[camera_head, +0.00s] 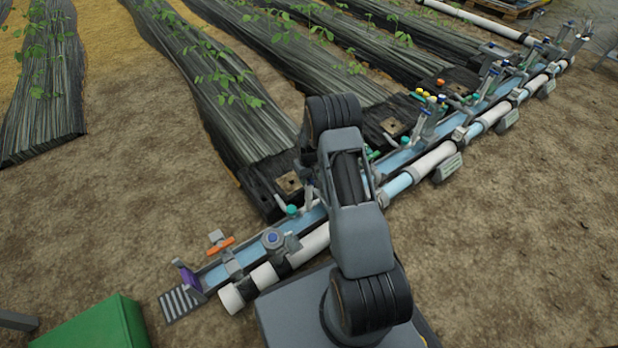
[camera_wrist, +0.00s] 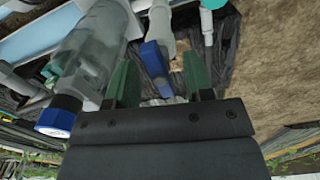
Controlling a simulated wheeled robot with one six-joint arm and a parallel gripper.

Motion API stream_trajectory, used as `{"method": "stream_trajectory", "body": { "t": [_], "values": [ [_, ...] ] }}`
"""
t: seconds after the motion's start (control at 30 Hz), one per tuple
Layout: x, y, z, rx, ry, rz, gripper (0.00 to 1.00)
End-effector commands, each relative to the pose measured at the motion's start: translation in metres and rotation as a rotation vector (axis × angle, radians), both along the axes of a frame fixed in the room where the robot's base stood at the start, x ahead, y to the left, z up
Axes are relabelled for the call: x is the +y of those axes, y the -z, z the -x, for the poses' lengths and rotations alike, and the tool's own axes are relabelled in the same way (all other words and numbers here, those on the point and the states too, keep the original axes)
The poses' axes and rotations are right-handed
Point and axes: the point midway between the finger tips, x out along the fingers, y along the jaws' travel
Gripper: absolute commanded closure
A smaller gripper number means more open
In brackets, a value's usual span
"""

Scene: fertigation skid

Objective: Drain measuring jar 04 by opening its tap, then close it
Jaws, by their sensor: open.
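In the wrist view my gripper (camera_wrist: 158,82) is open, with its two green fingers apart. A blue lever (camera_wrist: 153,58), which looks like a tap handle, shows in the gap between the fingers. I cannot tell whether a finger touches it. A clear grey cylinder (camera_wrist: 95,48) with a blue cap (camera_wrist: 57,117), likely a measuring jar, lies just left of the left finger. No jar number is readable, and the liquid level cannot be told. In the head view my arm hides the gripper and the fittings near it.
A long white pipe (camera_head: 435,158) and a pale blue channel (camera_head: 400,157) run diagonally across the head view, with several fittings along them. An orange-handled valve (camera_head: 220,245) is at the near left end. A green box (camera_head: 95,327) stands at lower left. Bare soil lies right.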

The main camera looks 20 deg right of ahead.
Motion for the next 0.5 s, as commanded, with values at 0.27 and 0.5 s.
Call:
{"method": "stream_trajectory", "body": {
  "t": [0.27,0.5],
  "values": [
    [0.000,-0.046,0.000,-0.001,0.000,0.000,0.52],
    [0.000,-0.083,0.000,0.000,0.000,0.000,0.52]
  ]
}}
